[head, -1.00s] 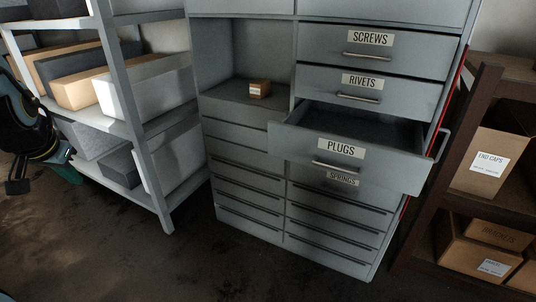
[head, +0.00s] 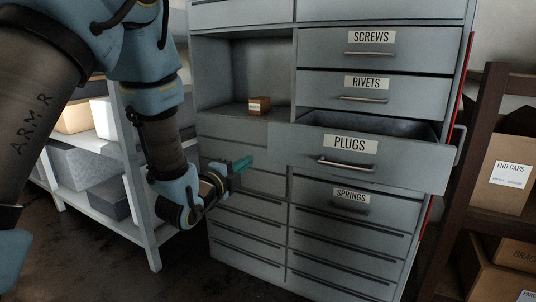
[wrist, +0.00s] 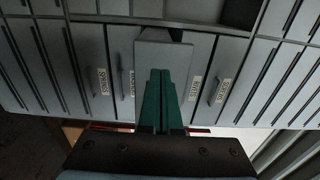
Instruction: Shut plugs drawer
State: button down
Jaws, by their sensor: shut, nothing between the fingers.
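The plugs drawer (head: 300,145) is a grey drawer with a white PLUGS label and a bar handle (head: 346,163). It stands pulled out of the cabinet, and its dark inside shows over the front. My gripper (head: 243,164) has green fingers, shut and empty. In the head view it is left of the drawer front, pointing right, with a gap in the picture between the fingertips and the handle. In the wrist view the shut fingers (wrist: 162,78) overlap a grey panel that stands out, likely this drawer; I cannot tell whether they touch.
The screws drawer (head: 420,46), rivets drawer (head: 315,85) and springs drawer (head: 310,190) sit flush in the cabinet. A small brown box (head: 259,105) stands in the open niche. A grey shelf (head: 140,200) is at left, a brown rack (head: 462,180) with cartons at right.

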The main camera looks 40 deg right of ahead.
aim_at(271, 145)
jog(key=p+x, duration=0.3)
jog(key=x, duration=1)
jog(key=shift+w+p, duration=0.1)
jog(key=shift+p, duration=0.2)
